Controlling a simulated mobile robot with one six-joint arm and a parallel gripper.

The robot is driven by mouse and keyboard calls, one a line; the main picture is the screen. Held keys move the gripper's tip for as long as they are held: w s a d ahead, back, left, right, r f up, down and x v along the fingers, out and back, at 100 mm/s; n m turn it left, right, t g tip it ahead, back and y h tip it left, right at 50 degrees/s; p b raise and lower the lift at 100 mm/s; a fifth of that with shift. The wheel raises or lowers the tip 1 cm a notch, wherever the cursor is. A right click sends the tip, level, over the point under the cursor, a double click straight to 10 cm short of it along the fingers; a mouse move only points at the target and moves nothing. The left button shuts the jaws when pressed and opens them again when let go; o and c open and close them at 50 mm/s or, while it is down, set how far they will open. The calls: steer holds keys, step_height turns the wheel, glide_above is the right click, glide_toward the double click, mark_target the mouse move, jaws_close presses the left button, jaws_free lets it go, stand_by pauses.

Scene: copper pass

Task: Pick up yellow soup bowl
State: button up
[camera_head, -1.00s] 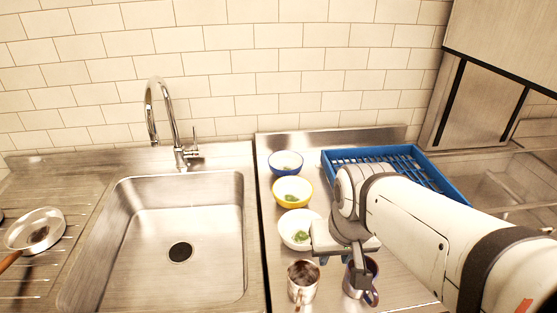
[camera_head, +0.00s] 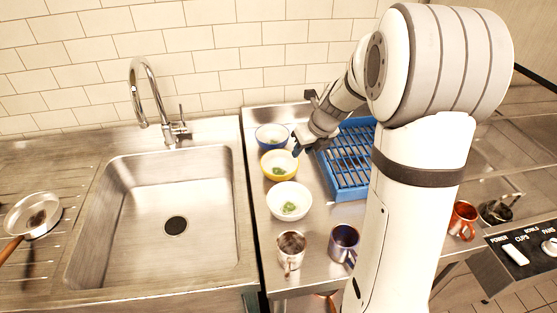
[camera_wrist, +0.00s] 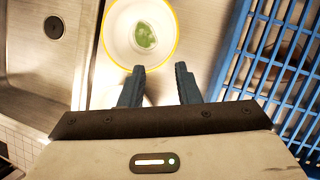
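The yellow soup bowl (camera_head: 279,166) stands on the steel counter between a blue-rimmed bowl and a plain white bowl. It has a yellow rim, a white inside and something green at the bottom. In the wrist view the yellow soup bowl (camera_wrist: 164,18) lies just beyond my fingertips, partly cut off by the top edge. My gripper (camera_wrist: 158,70) is open and empty, with its two dark fingers apart. In the head view my gripper (camera_head: 298,148) is beside the bowl's right edge; whether it touches the rim I cannot tell.
The blue-rimmed bowl (camera_head: 272,136) is behind and the white bowl (camera_head: 289,201) in front. A blue rack (camera_head: 347,171) stands close on the right. Two metal mugs (camera_head: 290,250) (camera_head: 343,242) stand nearer. The sink (camera_head: 170,220) is on the left.

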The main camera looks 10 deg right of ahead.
mark_target(298, 160)
steer(key=w+f+m, duration=0.1)
steer(key=f, duration=0.1)
steer(key=w+f, duration=0.2)
steer(key=f, duration=0.1)
steer(key=w+f+m, duration=0.1)
steer(key=f, duration=0.2)
steer(key=shift+w+a+f+m, duration=0.1)
steer(key=shift+w+a+m, duration=0.05)
steer(key=shift+w+m, duration=0.15)
jaws_close()
stand_by(0.3)
